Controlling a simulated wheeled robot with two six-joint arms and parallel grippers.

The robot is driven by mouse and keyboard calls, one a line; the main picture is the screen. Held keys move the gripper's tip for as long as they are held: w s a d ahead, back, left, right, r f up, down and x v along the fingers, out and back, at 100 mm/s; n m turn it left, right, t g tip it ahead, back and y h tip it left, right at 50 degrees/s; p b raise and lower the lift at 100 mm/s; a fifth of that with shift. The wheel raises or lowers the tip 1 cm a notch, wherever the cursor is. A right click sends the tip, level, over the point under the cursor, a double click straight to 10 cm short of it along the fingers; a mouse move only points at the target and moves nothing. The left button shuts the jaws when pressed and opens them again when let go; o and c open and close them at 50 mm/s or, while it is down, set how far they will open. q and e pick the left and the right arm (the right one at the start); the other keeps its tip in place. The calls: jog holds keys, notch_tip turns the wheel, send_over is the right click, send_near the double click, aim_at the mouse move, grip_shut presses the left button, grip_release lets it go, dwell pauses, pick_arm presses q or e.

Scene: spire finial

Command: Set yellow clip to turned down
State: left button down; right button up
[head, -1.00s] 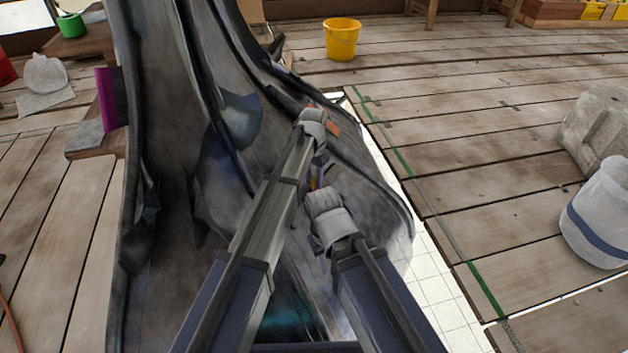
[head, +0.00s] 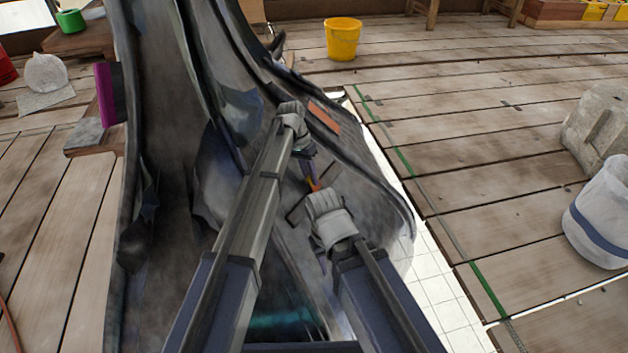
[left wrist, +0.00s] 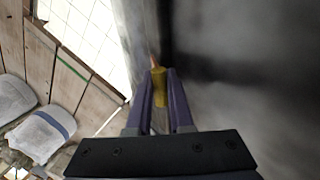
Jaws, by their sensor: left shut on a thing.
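The yellow clip (left wrist: 158,86) shows in the left wrist view between the purple fingers of my left gripper (left wrist: 160,84), which is shut on it. A small orange tip sticks out beyond it. In the head view only a small yellow-orange bit of the clip (head: 313,184) shows, just beyond my left gripper (head: 310,176). The clip is close to the grey spire surface (head: 365,190); I cannot tell which way it is turned.
An orange strip (head: 324,117) lies on the spire surface above the left gripper. The two arms are close together.

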pick_arm(q)
jog(key=shift+w+a+f+g+h+b, duration=0.35)
jog(key=shift+f+g+h+b, duration=0.15)
jog(key=shift+h+b, duration=0.25)
jog(key=shift+a+r+h, duration=0.1)
jog(key=shift+h, duration=0.25)
pick_arm(e)
notch_tip(320, 180, down, 2)
jog(key=shift+f, duration=0.25)
pick_arm(q)
jog(key=c, duration=0.8)
grip_release()
jog(key=shift+r, duration=0.15)
pick_arm(e)
jog(key=shift+r, duration=0.15)
